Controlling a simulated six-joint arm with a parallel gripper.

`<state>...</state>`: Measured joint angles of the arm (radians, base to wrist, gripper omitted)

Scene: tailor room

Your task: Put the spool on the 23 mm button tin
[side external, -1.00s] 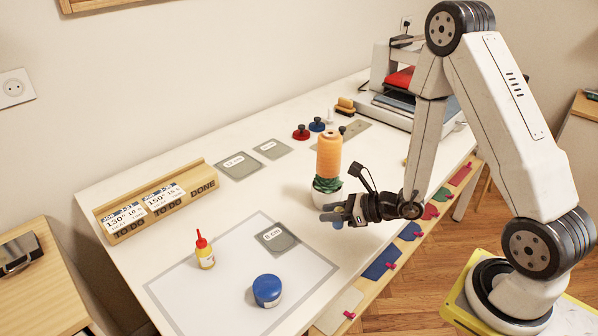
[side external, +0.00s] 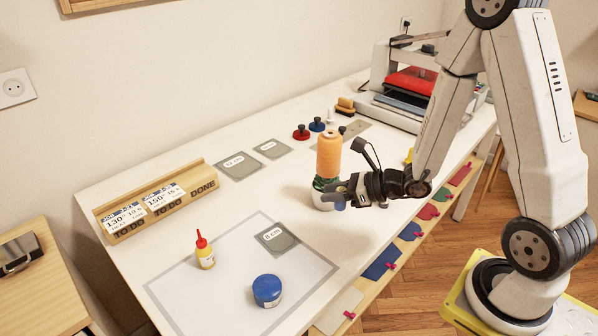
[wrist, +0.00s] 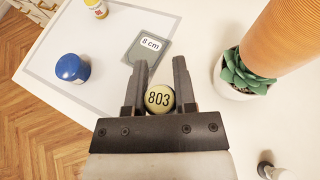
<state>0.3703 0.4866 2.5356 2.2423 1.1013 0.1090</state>
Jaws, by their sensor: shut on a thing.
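My gripper (side external: 342,188) is shut on a small spool; in the wrist view the spool's round cream end, marked 803 (wrist: 158,99), sits between the two fingers (wrist: 160,68). In the side view a bit of blue (side external: 340,205) shows under the fingers, apparently the spool's side; the rest is hidden. The spool is held beside the potted plant, and its height over the table is hard to judge. A round tin with a blue lid (side external: 267,289) stands on the pale mat at the front left; it also shows in the wrist view (wrist: 72,68). No 23 mm marking is readable.
A tall orange thread cone (side external: 329,155) and a succulent in a white pot (side external: 324,200) stand close to my gripper. A yellow bottle with a red tip (side external: 205,254) and an 8 cm card (side external: 278,238) lie around the tin. The mat (side external: 225,310) is otherwise clear.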

